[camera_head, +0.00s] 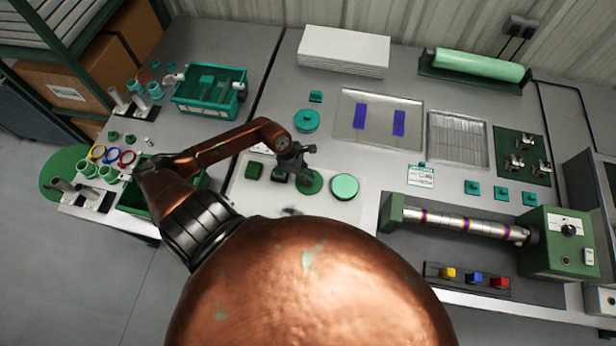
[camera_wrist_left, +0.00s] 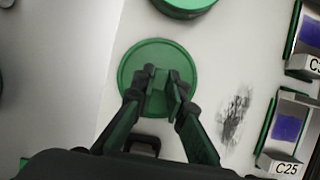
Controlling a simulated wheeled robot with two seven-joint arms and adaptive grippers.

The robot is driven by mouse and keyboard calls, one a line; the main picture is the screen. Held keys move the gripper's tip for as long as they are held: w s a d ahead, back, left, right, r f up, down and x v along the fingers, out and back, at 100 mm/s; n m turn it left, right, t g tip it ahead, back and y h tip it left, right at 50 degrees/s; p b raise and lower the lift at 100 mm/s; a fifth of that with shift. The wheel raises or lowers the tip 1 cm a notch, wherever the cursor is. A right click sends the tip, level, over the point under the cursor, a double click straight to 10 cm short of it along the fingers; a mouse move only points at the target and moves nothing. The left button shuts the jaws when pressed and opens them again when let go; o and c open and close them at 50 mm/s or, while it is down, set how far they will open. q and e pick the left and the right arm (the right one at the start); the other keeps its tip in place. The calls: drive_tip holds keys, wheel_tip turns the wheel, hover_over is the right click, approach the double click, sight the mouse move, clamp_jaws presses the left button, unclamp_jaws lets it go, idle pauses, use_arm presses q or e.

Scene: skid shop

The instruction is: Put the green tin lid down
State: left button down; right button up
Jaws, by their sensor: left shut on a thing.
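My left gripper (camera_head: 299,168) is over the white board and shut on the green tin lid (camera_head: 314,186), a flat round disc. In the left wrist view the fingers (camera_wrist_left: 158,92) close on the raised grip at the middle of the lid (camera_wrist_left: 132,70). The lid looks level over the pale board (camera_head: 268,213); I cannot tell whether it touches it. A round green tin (camera_head: 344,186) stands just to its right, and its edge shows at the top of the left wrist view (camera_wrist_left: 185,6). My right gripper is not in view.
A round teal piece (camera_head: 306,120) and a clear tray (camera_head: 353,138) with blue strips lie behind. A roller machine (camera_head: 465,222) is to the right. Teal crate (camera_head: 192,108) back left. The board's front left is bare.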

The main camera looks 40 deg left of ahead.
use_arm(q)
drive_tip(key=c, duration=1.9)
unclamp_jaws()
drive_tip(key=shift+f, duration=0.1)
drive_tip(key=shift+c, duration=0.2)
drive_tip(key=v, duration=1.2)
